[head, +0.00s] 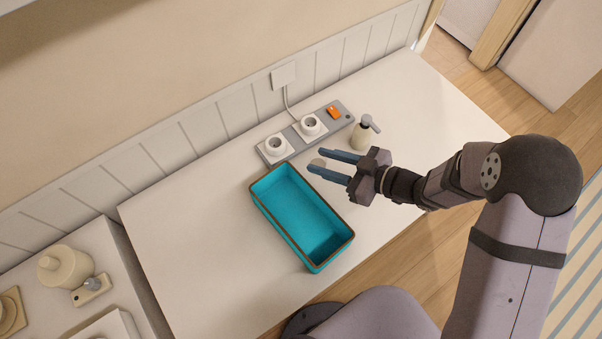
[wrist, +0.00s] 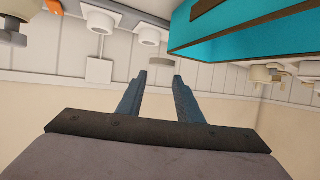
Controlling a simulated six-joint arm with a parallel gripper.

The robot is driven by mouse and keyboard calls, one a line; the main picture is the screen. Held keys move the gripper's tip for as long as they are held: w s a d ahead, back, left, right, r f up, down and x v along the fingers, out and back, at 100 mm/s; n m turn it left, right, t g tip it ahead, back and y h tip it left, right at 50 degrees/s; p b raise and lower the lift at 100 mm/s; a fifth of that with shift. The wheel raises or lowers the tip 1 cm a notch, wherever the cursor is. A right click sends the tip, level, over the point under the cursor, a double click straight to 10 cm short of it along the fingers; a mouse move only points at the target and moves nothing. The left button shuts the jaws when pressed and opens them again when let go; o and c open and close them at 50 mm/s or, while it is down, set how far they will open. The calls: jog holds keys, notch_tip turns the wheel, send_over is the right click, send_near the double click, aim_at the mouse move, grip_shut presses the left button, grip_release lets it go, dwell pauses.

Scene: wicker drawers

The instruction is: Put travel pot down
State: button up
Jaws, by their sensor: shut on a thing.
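My gripper (head: 316,161) is above the white table, near the far right side of the teal bin. Its two blue fingers are shut on a small, pale, rounded thing, which I take to be the travel pot (head: 319,162). Only a small part of the pot shows between the fingertips in the head view.
The open, empty-looking teal bin (head: 264,205) stands on the white table (head: 190,240). A grey power strip (head: 293,144) with sockets and an orange switch lies along the wall. A pump bottle (head: 362,136) stands beside it. The table's left part and far right are clear.

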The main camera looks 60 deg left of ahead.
jog(key=s+m+t+p, duration=0.2)
jog(key=s+p, duration=0.4)
jog(key=p, duration=0.1)
jog(key=m+t+y+p, duration=0.1)
jog(key=m+t+p, duration=0.1)
jog(key=p, duration=0.5)
send_over(305, 226)
notch_tip(305, 226, down, 3)
jog(key=shift+r, duration=0.2)
jog(key=shift+f, duration=0.1)
jog(key=shift+f+b, duration=1.95)
jog(key=shift+f, duration=0.5)
jog(key=shift+f+b, duration=0.35)
jog(key=shift+f, duration=0.05)
jog(key=shift+f, duration=0.2)
